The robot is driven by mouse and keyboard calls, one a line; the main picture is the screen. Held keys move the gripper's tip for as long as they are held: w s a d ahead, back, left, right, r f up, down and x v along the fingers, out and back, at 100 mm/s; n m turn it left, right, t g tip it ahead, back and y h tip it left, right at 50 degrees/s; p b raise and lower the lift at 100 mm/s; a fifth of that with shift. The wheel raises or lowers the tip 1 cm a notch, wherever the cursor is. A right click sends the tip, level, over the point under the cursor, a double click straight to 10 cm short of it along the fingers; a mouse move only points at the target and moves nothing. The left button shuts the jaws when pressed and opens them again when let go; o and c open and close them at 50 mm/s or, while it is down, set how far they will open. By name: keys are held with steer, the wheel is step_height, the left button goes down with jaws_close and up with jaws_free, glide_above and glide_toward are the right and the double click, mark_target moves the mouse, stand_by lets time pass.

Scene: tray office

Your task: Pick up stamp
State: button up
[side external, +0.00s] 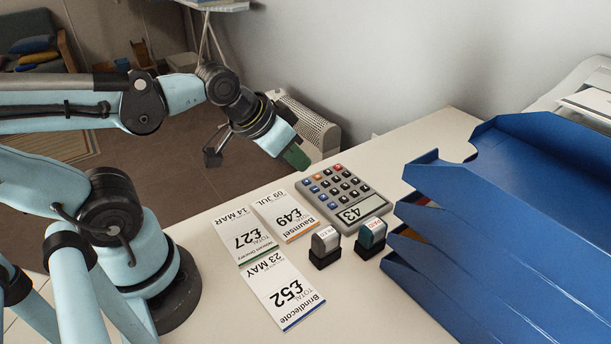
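Two stamps stand upright on the desk: a grey one with a black base (325,246) and a teal one with a dark base (371,238) to its right. Both have small labels on top. My gripper (296,157) is above the far edge of the desk, up and left of both stamps and clear of them. Its tip looks dark green. Its fingers are seen too edge-on to tell whether they are apart, and I see nothing held in it.
A grey calculator (345,200) lies just behind the stamps. Three paper slips, such as the £52 one (282,293), lie flat to their left. Stacked blue trays (500,215) stand close on the right. The desk in front of the stamps is clear.

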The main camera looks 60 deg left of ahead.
steer(key=o, duration=1)
steer(key=shift+c, duration=0.2)
steer(key=shift+w, duration=0.1)
steer(key=m+g+h, duration=0.3)
steer(key=m+g, duration=0.4)
steer(key=m, duration=1.1)
glide_toward(373, 239)
steer(key=shift+w+a+x, duration=0.25)
steer(key=shift+x, duration=1.7)
steer(key=shift+w+a+x, duration=0.25)
steer(key=shift+x, duration=1.7)
steer(key=shift+w+a+x, duration=0.3)
steer(key=shift+x, duration=1.7)
